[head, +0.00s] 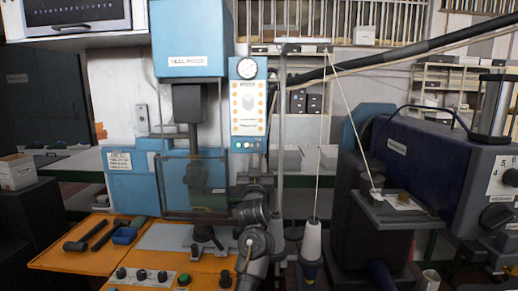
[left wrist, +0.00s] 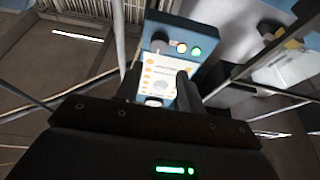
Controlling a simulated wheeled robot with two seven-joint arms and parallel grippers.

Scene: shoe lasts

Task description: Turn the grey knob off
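A small dark grey knob (left wrist: 158,43) shows in the left wrist view at the end of the white control panel (left wrist: 160,75), beside an orange light and a green light. Its setting is too small to read. In the head view this panel (head: 248,105) hangs below a round gauge, with small lights along its bottom; the knob cannot be made out there. My left gripper (head: 257,168) is just below the panel, pointing away from me. In the left wrist view its two fingers (left wrist: 157,80) stand apart with nothing between them. My right gripper is not in view.
A blue press (head: 190,60) stands left of the panel. An orange bench (head: 65,258) with tools and buttons lies below. A thread cone (head: 312,240) and a dark machine (head: 430,160) with a numbered dial (head: 511,177) stand to the right. A thin pole rises close right of my gripper.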

